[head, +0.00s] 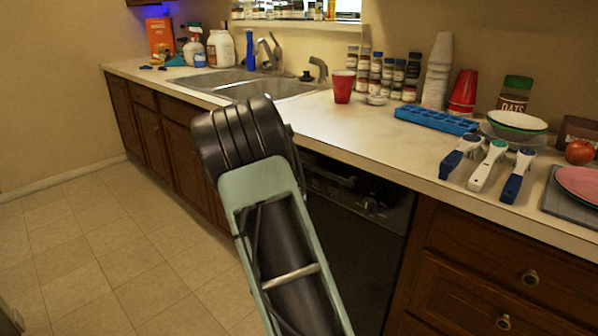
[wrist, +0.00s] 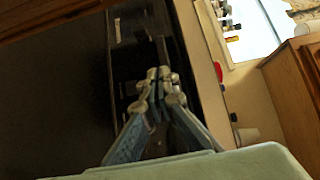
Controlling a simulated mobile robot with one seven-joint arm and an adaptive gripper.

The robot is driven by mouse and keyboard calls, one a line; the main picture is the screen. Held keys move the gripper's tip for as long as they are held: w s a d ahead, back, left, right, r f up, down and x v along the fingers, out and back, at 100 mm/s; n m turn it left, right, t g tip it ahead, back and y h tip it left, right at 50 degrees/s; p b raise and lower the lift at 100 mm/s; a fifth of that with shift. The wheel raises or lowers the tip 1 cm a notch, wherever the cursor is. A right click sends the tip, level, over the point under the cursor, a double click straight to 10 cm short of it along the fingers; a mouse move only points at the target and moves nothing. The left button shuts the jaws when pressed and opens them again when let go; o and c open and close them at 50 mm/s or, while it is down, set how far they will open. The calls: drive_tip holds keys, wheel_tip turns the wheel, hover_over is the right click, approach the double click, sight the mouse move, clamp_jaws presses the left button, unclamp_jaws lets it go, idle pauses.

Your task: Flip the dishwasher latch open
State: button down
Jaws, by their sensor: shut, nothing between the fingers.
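The black dishwasher (head: 352,235) sits under the counter, right of the sink cabinets, with its door upright. Its control strip (head: 375,195) runs just below the counter edge, partly hidden behind my arm in the head view. In the wrist view the dark dishwasher door (wrist: 60,95) fills the left side. My gripper (wrist: 158,75) is shut and empty, with its fingertips in front of the control strip (wrist: 128,60). The latch cannot be made out clearly, and I cannot tell whether the fingertips touch anything. In the head view my arm hides the gripper.
The counter (head: 400,150) overhangs the dishwasher and carries a red cup (head: 343,86), a blue ice tray (head: 437,120) and several handled scoop-like tools (head: 488,165) near its front edge. Wooden drawers (head: 500,280) stand to the right. The tiled floor (head: 110,250) on the left is clear.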

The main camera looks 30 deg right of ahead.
wheel_tip(320, 180, down, 3)
drive_tip(key=shift+w, duration=0.1)
idle(0.3)
drive_tip(key=w+a+b+x, duration=0.1)
drive_tip(key=a+b+x, duration=0.1)
drive_tip(key=x, duration=1)
drive_tip(key=shift+w+a+b, duration=0.2)
drive_tip(key=shift+w+b, duration=0.2)
drive_tip(key=shift+w, duration=0.1)
drive_tip(key=shift+f, duration=0.1)
